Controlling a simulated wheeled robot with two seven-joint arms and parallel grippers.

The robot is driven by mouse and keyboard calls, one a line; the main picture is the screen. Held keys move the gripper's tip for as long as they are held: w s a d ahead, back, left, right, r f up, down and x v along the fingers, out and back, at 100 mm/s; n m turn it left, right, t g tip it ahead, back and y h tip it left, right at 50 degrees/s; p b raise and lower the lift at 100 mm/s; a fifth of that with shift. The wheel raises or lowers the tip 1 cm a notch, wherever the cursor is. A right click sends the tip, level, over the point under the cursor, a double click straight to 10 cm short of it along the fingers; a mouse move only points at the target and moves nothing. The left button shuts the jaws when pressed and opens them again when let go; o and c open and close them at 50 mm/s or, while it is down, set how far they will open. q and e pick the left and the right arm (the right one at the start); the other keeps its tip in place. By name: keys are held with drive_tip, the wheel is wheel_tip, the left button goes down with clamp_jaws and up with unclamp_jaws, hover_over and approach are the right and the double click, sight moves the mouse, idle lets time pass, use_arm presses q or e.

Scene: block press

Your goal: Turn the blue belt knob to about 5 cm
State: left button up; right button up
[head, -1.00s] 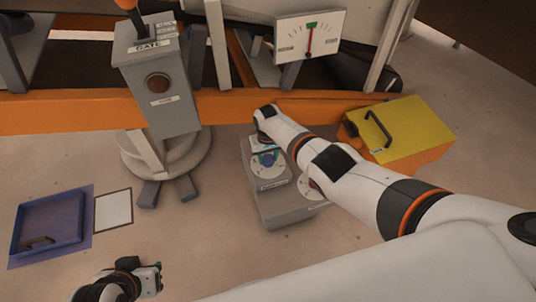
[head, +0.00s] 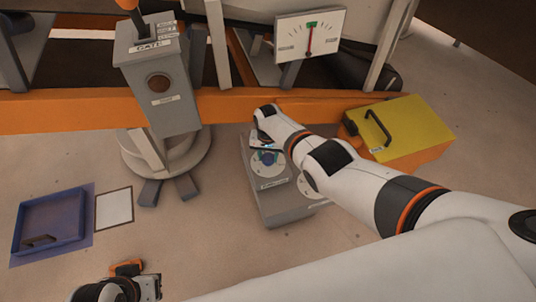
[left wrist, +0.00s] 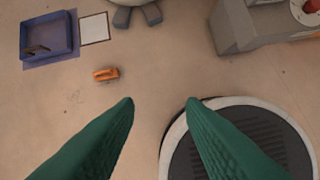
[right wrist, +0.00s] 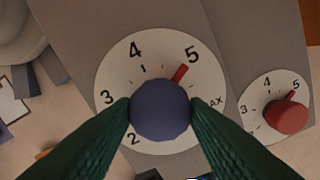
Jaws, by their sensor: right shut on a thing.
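The blue belt knob (right wrist: 160,110) sits on a white dial (right wrist: 115,75) in the right wrist view. The dial is marked 2, 3, 4, 5 and MAX. The knob's red pointer (right wrist: 180,73) points up and right, close to the 5 and slightly on its 4 side. My right gripper (right wrist: 160,106) is shut on the blue knob, one green finger at each side. In the head view my right arm reaches down to the grey control box (head: 285,208) and partly hides it. My left gripper (left wrist: 160,102) is open and empty above the floor.
A red knob (right wrist: 287,117) on a smaller dial is right of the blue one. An orange block (left wrist: 105,74) lies on the floor near a blue tray (left wrist: 26,51). A gate post (head: 160,90), an orange rail (head: 60,113) and a yellow-lidded box (head: 405,125) stand around.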

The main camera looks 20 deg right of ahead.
drive_tip(key=o, duration=1)
drive_tip(key=shift+c, duration=0.2)
drive_tip(key=shift+r, duration=0.15)
